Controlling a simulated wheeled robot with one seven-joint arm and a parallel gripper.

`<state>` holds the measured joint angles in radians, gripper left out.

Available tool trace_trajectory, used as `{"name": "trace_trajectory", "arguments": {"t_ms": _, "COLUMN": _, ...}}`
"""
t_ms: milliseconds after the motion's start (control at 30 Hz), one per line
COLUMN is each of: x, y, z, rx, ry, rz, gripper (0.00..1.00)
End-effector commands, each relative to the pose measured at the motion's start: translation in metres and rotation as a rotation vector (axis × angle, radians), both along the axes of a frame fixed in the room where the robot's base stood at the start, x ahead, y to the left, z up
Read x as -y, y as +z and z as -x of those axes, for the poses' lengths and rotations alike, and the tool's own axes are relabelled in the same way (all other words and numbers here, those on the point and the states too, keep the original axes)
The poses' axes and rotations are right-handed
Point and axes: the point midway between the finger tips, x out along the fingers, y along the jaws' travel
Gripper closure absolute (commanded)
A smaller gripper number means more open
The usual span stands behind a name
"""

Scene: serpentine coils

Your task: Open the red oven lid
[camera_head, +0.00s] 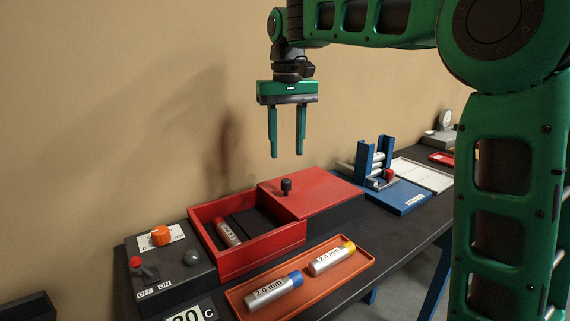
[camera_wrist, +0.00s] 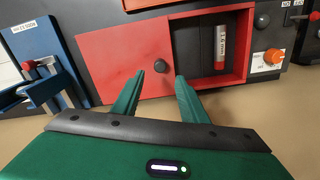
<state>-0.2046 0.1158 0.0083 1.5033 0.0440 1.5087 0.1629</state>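The red oven (camera_head: 262,262) is a box with a flat red lid (camera_head: 325,192) covering its right part. Its left part is uncovered, and a silver and red cylinder (camera_head: 228,232) lies inside. A black knob (camera_head: 286,186) stands near the lid's left edge. My gripper (camera_head: 287,152) is open and empty, pointing down above the knob and apart from it. In the wrist view, the knob (camera_wrist: 160,66) shows just beyond the gap between my fingertips (camera_wrist: 161,82), the lid (camera_wrist: 118,62) is at left and the cylinder (camera_wrist: 220,46) at right.
A control box with an orange dial (camera_head: 161,236) stands left of the oven. An orange tray (camera_head: 240,307) with two labelled cylinders lies in front. A blue fixture (camera_head: 405,200) stands at right, close to the lid's right end. The space around my gripper is clear.

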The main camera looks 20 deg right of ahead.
Motion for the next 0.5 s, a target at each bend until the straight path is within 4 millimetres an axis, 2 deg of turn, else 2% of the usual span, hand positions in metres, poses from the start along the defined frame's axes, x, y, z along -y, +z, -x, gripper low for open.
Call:
{"name": "trace_trajectory", "arguments": {"t_ms": 200, "x": -0.001, "y": 0.022, "z": 0.000, "rx": 0.000, "ry": 0.002, "rz": 0.000, "gripper": 0.60}}
{"name": "trace_trajectory", "arguments": {"t_ms": 500, "x": -0.001, "y": 0.025, "z": 0.000, "rx": -0.002, "ry": 0.002, "rz": 0.000, "gripper": 0.60}}
